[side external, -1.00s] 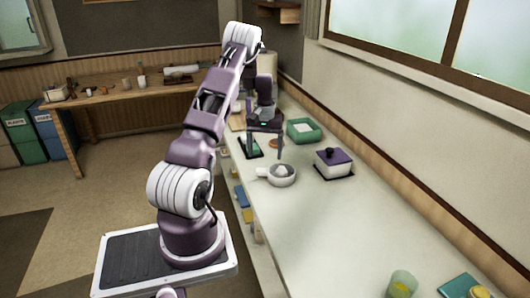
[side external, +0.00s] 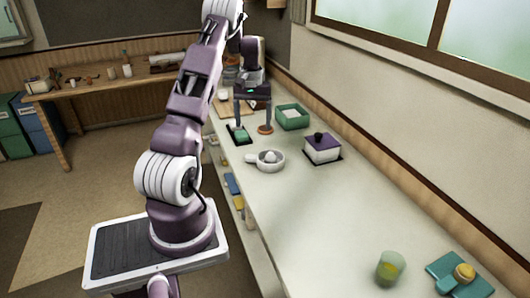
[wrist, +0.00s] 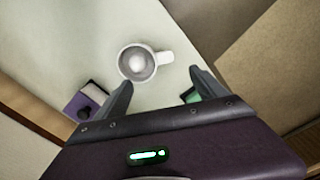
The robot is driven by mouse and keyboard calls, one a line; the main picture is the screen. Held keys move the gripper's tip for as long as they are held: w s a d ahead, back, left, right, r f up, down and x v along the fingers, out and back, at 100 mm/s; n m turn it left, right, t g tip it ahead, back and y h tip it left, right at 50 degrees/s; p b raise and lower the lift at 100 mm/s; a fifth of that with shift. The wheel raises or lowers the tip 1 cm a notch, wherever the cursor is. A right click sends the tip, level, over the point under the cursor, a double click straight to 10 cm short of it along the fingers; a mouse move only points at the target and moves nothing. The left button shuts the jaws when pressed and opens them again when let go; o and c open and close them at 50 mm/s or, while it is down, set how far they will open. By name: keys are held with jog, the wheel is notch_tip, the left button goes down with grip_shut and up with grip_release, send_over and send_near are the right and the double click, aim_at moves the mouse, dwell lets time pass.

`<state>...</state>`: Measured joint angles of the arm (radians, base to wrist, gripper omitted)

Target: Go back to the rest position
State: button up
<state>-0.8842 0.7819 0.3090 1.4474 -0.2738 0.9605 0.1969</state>
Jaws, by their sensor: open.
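My gripper (side external: 252,128) is open and empty, fingers pointing down over the white counter (side external: 330,215). In the wrist view its fingers (wrist: 162,80) stand wide apart with nothing between them. A white handled bowl (side external: 268,164) with a pale rounded thing inside stands upright on the counter, nearer the side camera than my gripper. The bowl also shows beyond the fingertips in the wrist view (wrist: 160,59), apart from them. A white box with a purple lid (side external: 321,149) stands on a dark mat to the right.
A green tray (side external: 292,117) stands behind my gripper's right side. A dark tray with a green item (side external: 240,135) and a brown disc (side external: 265,129) lie near the fingers. A glass (side external: 390,267) and a teal cloth (side external: 447,271) are at the near right. The middle counter is clear.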

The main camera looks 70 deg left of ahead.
dwell(0.6)
jog(key=w+d+r+m+t, duration=0.1)
jog(key=w+d+r+m, duration=0.1)
jog(key=d+r, duration=0.75)
jog(key=w+d+r+m+t, duration=0.1)
jog(key=w+d+r+m, duration=0.35)
jog(key=d, duration=0.85)
jog(key=s+d+r+m+t, duration=0.3)
jog(key=s+d+m, duration=0.2)
jog(key=s+d, duration=1.4)
jog(key=shift+d+r+m, duration=0.2)
jog(key=shift+d+m, duration=0.15)
jog(key=shift+d, duration=0.65)
